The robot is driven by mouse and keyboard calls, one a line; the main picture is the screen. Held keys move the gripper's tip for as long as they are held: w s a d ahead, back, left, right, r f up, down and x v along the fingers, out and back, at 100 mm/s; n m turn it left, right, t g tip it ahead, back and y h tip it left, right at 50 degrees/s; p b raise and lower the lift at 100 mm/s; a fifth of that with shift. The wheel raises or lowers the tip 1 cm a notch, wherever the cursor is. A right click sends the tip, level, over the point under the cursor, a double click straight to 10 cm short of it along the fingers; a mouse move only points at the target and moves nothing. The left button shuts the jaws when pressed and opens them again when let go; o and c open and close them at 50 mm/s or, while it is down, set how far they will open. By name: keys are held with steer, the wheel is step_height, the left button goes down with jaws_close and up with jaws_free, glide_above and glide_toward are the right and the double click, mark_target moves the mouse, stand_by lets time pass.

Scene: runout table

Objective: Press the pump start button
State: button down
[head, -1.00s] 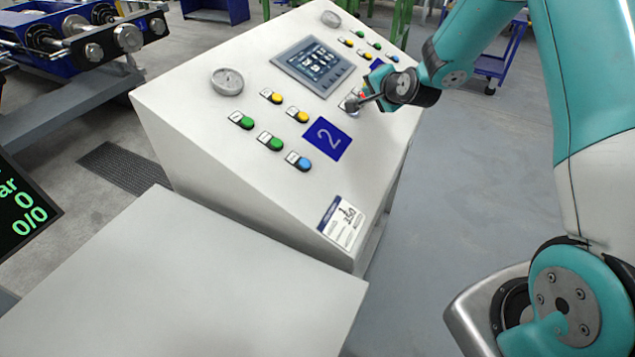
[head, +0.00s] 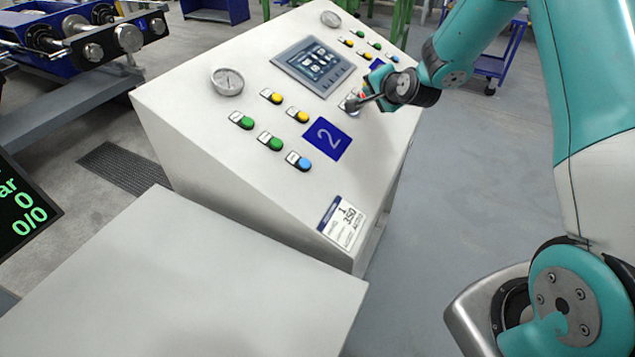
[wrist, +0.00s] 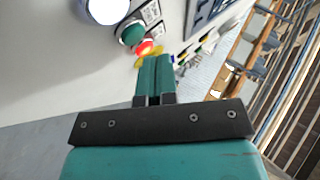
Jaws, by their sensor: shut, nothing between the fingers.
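The control panel (head: 200,110) is a sloped white console with several coloured buttons. The wrist view shows a green button (wrist: 131,32), a red button (wrist: 146,47) and a yellow button (wrist: 152,50) close together beside small labels. In the head view my gripper (head: 370,88) is over the panel's right side, right of the screen, partly hiding the buttons there.
A display screen (head: 312,66), a gauge (head: 227,81) and a blue "2" plate (head: 327,138) are on the panel. Other green (head: 269,142), yellow (head: 297,115) and blue (head: 299,161) buttons lie left of my gripper. Clear floor (head: 470,180) lies right of the console.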

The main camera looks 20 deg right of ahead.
stand_by(0.3)
steer(key=shift+w+a+f+b, duration=0.15)
steer(key=shift+f+b, duration=0.2)
steer(key=shift+f, duration=0.05)
steer(key=shift+w+a+f+b, duration=0.15)
steer(key=shift+f+b, duration=0.15)
steer(key=shift+f, duration=0.15)
stand_by(0.6)
steer(key=shift+s+d+r+p, duration=0.15)
steer(key=shift+r+p, duration=0.1)
steer(key=shift+r, duration=0.2)
steer(key=shift+s+d+r+p, duration=0.15)
steer(key=shift+r+p, duration=0.05)
steer(key=shift+r, duration=0.2)
steer(key=shift+r, duration=0.1)
steer(key=r+p, duration=0.1)
steer(key=s+d+r+p, duration=0.1)
steer(key=r, duration=0.1)
steer(key=r+p, duration=0.1)
steer(key=r, duration=0.1)
steer(key=shift+s+d+r, duration=0.15)
steer(key=shift+s+d, duration=0.2)
steer(key=shift+s, duration=0.05)
stand_by(2.2)
